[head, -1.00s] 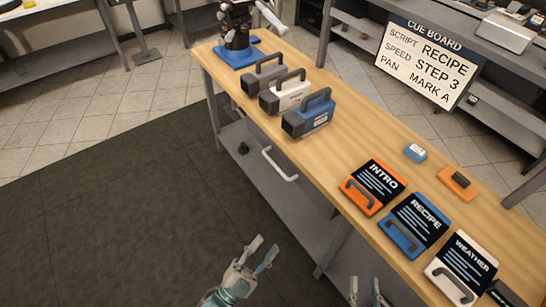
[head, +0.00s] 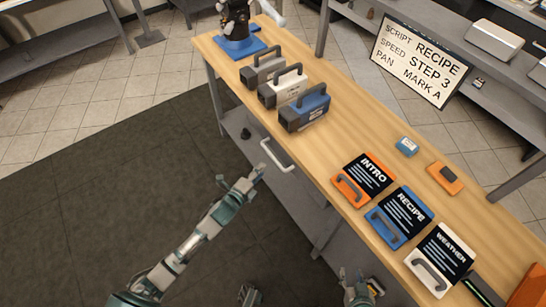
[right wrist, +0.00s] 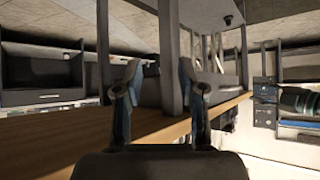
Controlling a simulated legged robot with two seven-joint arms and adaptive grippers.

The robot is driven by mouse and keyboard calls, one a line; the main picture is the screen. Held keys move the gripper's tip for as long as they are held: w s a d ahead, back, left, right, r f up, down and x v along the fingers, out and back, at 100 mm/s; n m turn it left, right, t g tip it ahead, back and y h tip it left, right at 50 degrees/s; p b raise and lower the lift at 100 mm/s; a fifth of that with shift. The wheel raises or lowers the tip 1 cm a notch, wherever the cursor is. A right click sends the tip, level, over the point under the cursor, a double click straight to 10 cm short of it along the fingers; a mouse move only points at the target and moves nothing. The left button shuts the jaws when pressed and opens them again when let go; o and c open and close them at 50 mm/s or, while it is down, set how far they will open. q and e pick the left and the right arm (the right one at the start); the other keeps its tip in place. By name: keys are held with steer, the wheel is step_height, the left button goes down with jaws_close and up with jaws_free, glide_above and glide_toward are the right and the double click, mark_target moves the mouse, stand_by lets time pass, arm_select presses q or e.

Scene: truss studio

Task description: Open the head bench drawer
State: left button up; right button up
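The drawer's pale bar handle (head: 277,157) shows under the near edge of the wooden-topped bench (head: 330,125) in the head view. The drawer front is dim, and I see no clear gap around it. My left gripper (head: 243,178) is open and empty. Its fingers are just below and left of the handle, and I see no grip on it. My right gripper (head: 361,286) is low in the head view, by the bench's near side. The right wrist view shows its two fingers (right wrist: 159,95) apart with nothing held between them.
Several camera-like boxes (head: 300,110) with handles stand on the bench. Orange INTRO (head: 364,178), blue RECIPE (head: 400,216) and white WEATHER (head: 441,259) boards lie along its near edge. A cue board (head: 422,60) stands behind. The dark floor mat (head: 90,215) is clear.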

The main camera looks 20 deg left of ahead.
mark_target(273, 157)
arm_select(q)
steer(key=b+x, duration=0.2)
steer(key=x, duration=0.6)
steer(key=shift+w+d, duration=0.15)
steer(key=shift+w, duration=0.35)
steer(key=shift+d, duration=0.25)
jaws_close()
arm_select(e)
steer(key=w+a+r+t+y, duration=0.1)
steer(key=w+r+t, duration=0.4)
steer(key=shift+a, duration=0.4)
steer(key=shift+r, duration=0.15)
